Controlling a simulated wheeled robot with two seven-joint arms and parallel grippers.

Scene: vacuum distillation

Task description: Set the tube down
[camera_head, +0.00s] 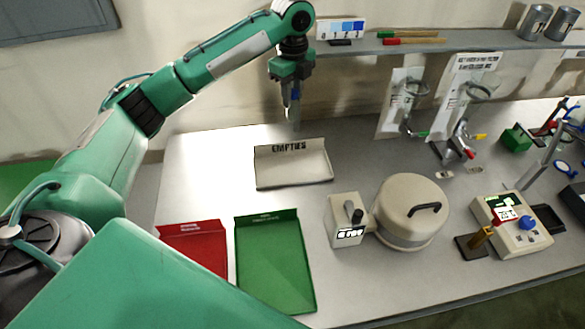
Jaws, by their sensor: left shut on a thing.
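My left gripper (290,98) points down above the back of the table, behind the beige tray labelled "EMPTIES" (292,182). It is shut on a small pale tube (293,115), which is partly hidden by the fingers and hard to make out. The tube looks roughly upright and its lower end appears above the tabletop. The EMPTIES tray looks empty. My right gripper is not in view.
A red tray (196,246) and a green tray (274,264) lie at the front left. A lidded beige round device (408,212) stands right of them. Clamped glassware (480,92) stands at the back right under a shelf (440,42). The table's back left is clear.

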